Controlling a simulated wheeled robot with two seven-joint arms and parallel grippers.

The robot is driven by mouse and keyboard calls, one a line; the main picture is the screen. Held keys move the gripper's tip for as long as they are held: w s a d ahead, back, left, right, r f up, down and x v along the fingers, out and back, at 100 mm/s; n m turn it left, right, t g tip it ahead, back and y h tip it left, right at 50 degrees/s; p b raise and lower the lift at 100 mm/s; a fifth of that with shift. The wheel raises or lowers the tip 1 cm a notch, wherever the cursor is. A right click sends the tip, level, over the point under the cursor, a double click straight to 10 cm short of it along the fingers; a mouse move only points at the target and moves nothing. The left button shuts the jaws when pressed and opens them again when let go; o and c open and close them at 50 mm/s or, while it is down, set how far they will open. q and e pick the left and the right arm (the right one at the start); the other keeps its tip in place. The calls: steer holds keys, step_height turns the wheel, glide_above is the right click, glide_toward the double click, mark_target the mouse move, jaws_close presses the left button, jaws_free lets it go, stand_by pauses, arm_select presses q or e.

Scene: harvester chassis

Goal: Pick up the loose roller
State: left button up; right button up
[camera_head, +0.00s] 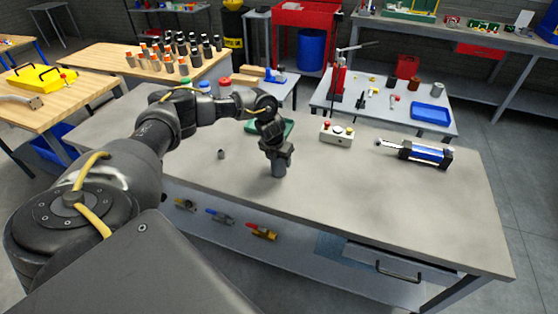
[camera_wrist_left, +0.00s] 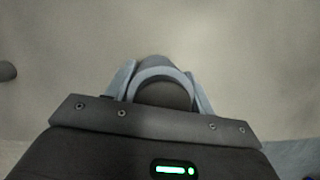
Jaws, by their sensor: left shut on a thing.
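My left gripper (camera_head: 277,154) points down over the grey workbench (camera_head: 370,205) and is shut on the roller (camera_head: 279,170), a short grey cylinder. The roller is upright, at or just above the bench top; I cannot tell if it touches. In the left wrist view the roller's round grey rim (camera_wrist_left: 163,74) sits between the two fingers of the gripper (camera_wrist_left: 162,92). The fingers hide its sides. My right gripper is not in view.
A small dark cylinder (camera_head: 221,154) stands left of the gripper. A green tray (camera_head: 285,127) lies behind it, partly hidden by my arm. A button box (camera_head: 337,134) and a blue cylinder actuator (camera_head: 423,153) are to the right. The bench front is clear.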

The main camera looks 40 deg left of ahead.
arm_select(q)
steer(key=shift+w+r, duration=0.1)
steer(key=shift+r, duration=0.3)
step_height(320, 180, up, 2)
steer(key=shift+b, duration=0.7)
steer(key=s+d+r, duration=0.2)
steer(key=s+r, duration=0.3)
steer(key=s, duration=0.1)
steer(key=s+d+r, duration=0.2)
steer(key=s+r, duration=0.2)
steer(key=s, duration=0.3)
steer(key=shift+s+d+r+p, duration=0.2)
steer(key=shift+d+r+p, duration=0.15)
steer(key=shift+d+r, duration=0.05)
